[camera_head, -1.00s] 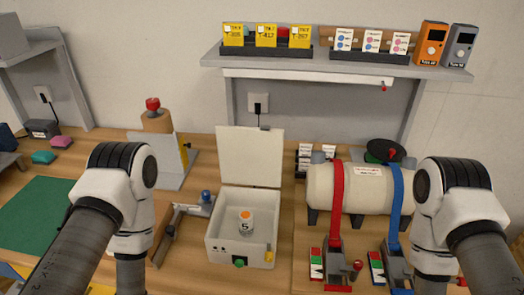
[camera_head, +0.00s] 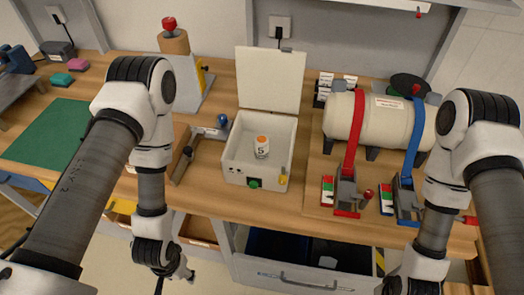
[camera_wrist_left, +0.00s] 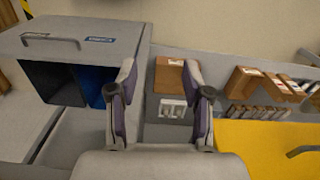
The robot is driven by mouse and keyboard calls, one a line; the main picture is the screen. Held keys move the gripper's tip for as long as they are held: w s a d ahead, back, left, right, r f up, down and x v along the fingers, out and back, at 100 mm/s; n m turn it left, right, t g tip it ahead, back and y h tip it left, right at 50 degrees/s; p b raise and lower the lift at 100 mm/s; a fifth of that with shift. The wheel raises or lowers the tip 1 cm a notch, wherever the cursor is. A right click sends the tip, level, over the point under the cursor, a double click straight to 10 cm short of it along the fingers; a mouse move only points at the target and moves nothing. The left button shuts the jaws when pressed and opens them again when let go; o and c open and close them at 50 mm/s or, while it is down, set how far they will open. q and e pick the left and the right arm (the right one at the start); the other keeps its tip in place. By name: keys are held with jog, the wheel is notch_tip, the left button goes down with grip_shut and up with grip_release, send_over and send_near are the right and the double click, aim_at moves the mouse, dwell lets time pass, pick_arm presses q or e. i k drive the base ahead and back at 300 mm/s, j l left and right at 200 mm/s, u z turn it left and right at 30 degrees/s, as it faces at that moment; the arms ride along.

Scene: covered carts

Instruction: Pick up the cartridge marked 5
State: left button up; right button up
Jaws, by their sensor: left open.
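The cartridge marked 5 (camera_head: 262,147) is a small white cylinder with an orange top. It stands upright inside an open white box (camera_head: 246,177) whose lid (camera_head: 270,80) is raised at the back. My left gripper (camera_head: 180,276) hangs below the table's front edge, left of the box and well apart from it. In the left wrist view my left gripper (camera_wrist_left: 161,85) is open with nothing between its fingers. My right arm comes in at the right, and its gripper is not visible at the bottom edge of the head view.
A cream tank (camera_head: 375,122) with red and blue straps stands right of the box. A clamp (camera_head: 187,160) lies left of it. A green mat (camera_head: 50,130) is at left. An open drawer (camera_head: 290,275) juts out below the table. The wrist view shows wooden blocks (camera_wrist_left: 242,82) and a yellow panel (camera_wrist_left: 270,147).

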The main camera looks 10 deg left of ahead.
aim_at(261, 142)
jog(key=k+j+z, duration=0.2)
jog(key=z, duration=0.2)
jog(key=k+j+z, duration=0.5)
jog(key=z, duration=0.25)
jog(key=k, duration=0.05)
